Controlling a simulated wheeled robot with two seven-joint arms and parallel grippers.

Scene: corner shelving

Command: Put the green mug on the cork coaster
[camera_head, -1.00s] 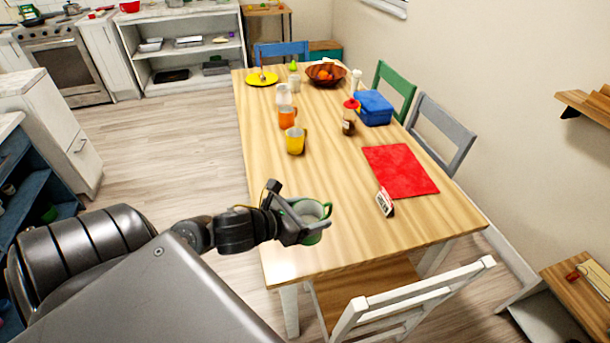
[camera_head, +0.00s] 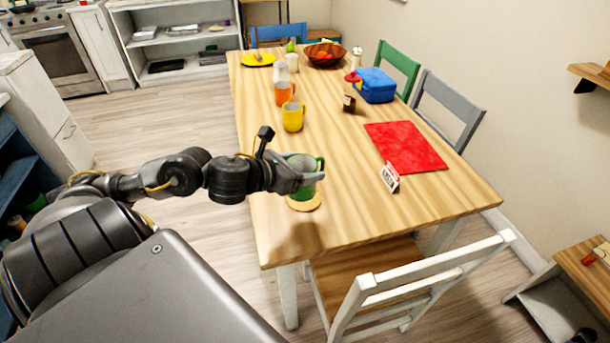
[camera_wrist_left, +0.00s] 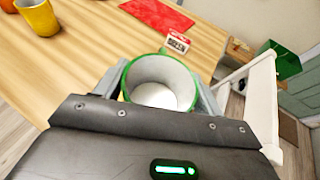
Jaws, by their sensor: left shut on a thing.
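The green mug (camera_head: 308,178) is held upright by my left gripper (camera_head: 303,176), which is shut on it near the table's left front part. In the left wrist view the mug (camera_wrist_left: 160,82) sits between the fingers, its white inside empty and its rim green. The round cork coaster (camera_head: 305,204) lies on the table directly below the mug in the head view and is partly covered by it. I cannot tell for sure whether the mug touches the coaster. The coaster is hidden in the wrist view. My right gripper is not in view.
A small sign (camera_head: 390,178) and a red mat (camera_head: 405,147) are to the right on the wooden table (camera_head: 340,220). A yellow mug (camera_head: 292,117) and an orange mug (camera_head: 284,93) stand farther back. A white chair (camera_head: 420,285) is at the front edge.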

